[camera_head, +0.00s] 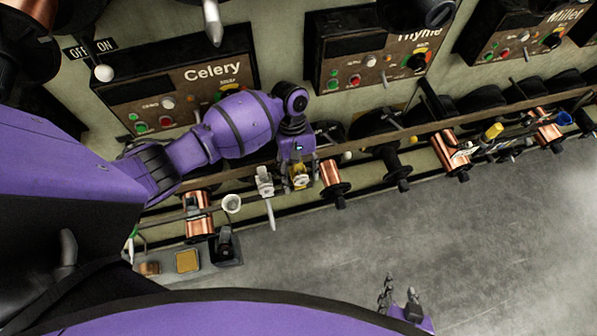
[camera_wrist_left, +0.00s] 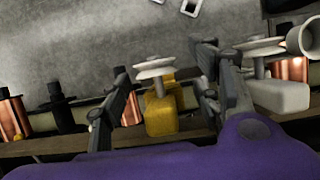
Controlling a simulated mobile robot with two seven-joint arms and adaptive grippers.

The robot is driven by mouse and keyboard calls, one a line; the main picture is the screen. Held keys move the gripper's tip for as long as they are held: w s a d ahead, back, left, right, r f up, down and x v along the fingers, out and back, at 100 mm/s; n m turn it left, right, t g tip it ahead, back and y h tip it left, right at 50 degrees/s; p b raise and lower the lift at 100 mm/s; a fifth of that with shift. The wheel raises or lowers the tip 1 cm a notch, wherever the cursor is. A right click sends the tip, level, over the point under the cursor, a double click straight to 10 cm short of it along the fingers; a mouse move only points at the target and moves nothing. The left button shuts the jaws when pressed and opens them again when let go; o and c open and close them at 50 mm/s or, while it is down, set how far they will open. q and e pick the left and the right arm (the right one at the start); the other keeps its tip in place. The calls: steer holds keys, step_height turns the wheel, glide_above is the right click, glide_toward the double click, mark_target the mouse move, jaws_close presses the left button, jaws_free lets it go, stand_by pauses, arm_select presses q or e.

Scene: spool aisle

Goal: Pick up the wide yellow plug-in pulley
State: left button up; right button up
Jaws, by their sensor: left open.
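A yellow plug-in pulley (camera_head: 299,180) with a pale wheel stands on the brown rail beneath the Celery panel. In the left wrist view this yellow pulley (camera_wrist_left: 161,118) sits between the two fingers of my left gripper (camera_wrist_left: 165,75), with gaps showing beside its wheel. My left gripper (camera_head: 298,165) is open around it from above. A white pulley (camera_head: 265,182) stands just left of it on the rail; it also shows in the left wrist view (camera_wrist_left: 278,92), just outside the finger. My right gripper (camera_head: 401,298) is low over the floor, fingers apart and empty.
Copper spools (camera_head: 331,178) and black spindles (camera_head: 397,172) line the rail (camera_head: 365,150) on both sides. A white cup (camera_head: 231,203) is at the left. Another yellow piece (camera_head: 493,131) is farther right. Control panels (camera_head: 372,60) stand behind.

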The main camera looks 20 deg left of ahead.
arm_select(q)
steer(key=c, duration=1.5)
steer(key=shift+o, duration=0.2)
steer(key=shift+r, duration=0.1)
